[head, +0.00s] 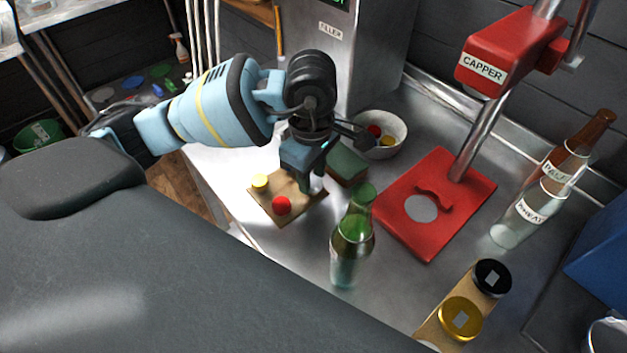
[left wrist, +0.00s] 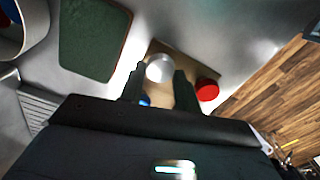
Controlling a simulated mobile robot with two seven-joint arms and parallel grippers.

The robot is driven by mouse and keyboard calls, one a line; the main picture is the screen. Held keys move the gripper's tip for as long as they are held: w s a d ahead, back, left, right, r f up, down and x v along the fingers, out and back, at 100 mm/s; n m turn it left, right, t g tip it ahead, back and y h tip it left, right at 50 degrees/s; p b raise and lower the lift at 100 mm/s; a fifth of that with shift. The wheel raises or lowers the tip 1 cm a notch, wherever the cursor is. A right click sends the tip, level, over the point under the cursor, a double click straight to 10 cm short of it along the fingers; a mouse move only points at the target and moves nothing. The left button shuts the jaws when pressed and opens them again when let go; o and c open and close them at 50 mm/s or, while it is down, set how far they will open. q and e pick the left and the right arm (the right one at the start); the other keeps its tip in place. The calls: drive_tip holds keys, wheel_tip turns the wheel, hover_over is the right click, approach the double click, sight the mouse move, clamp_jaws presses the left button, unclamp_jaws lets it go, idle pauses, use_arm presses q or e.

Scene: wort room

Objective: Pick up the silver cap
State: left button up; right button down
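The silver cap (head: 0,0) is not visible in the head view, but the silver cap (left wrist: 160,68) shows in the left wrist view as a pale round disc on the wooden board (left wrist: 178,57). My left gripper (left wrist: 159,80) is open, with one finger on each side of the cap. I cannot tell whether the fingers touch it. In the head view my left gripper (head: 311,184) points down over the board (head: 262,206) and hides the cap. My right gripper is not in view.
A green block-like pad (head: 347,165) and a bowl of caps (head: 392,149) are behind. A green bottle (head: 350,245) stands to the right, before the red capper (head: 440,235).

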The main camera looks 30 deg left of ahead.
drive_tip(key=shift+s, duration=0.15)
